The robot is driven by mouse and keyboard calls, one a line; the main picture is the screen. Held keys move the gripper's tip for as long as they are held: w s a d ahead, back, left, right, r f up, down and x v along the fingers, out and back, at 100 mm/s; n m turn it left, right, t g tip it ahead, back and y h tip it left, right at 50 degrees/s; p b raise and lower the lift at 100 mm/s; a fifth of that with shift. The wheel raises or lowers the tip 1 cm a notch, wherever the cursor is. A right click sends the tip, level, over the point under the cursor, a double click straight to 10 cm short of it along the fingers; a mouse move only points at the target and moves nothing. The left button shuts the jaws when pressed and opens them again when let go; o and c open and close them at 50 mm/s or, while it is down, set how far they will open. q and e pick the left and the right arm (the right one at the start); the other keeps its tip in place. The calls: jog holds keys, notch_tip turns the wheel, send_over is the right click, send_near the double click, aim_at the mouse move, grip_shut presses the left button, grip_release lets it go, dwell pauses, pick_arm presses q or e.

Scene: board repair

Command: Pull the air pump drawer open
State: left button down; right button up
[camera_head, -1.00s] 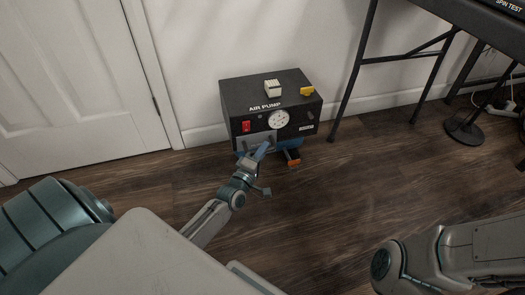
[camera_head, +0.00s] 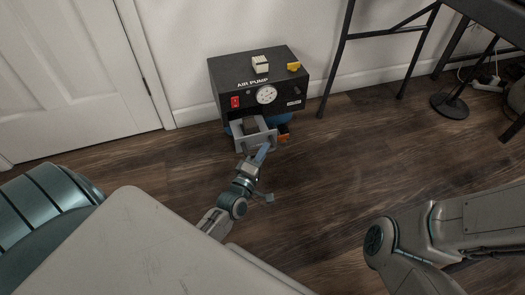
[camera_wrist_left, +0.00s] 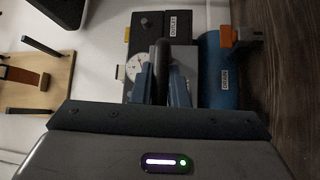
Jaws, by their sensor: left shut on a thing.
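The black air pump (camera_head: 268,78) stands on the floor against the wall. Its grey drawer (camera_head: 239,137) sticks out of the lower front, and part of its inside shows. My left gripper (camera_head: 263,152) is at the drawer's front. In the left wrist view its blue fingers (camera_wrist_left: 160,86) are shut around a dark upright bar, the drawer handle (camera_wrist_left: 161,58). The pump's gauge (camera_wrist_left: 134,67) shows behind the fingers. My right arm shows at the lower right in the head view, but its gripper is not visible.
A blue cylinder (camera_wrist_left: 219,72) with an orange fitting (camera_wrist_left: 230,36) sits beside the handle. A door (camera_head: 70,70) is at the left. A black-legged table (camera_head: 400,27) and a round-based stand (camera_head: 451,104) are at the right. The floor in front is clear.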

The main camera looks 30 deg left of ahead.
pick_arm(q)
jog(key=c, duration=1.4)
grip_release()
jog(key=s+f+p, duration=0.1)
jog(key=s+p, duration=0.1)
jog(key=s, duration=0.8)
jog(key=shift+s+d+f, duration=0.25)
jog(key=shift+s+d, duration=0.1)
jog(key=shift+d, duration=0.05)
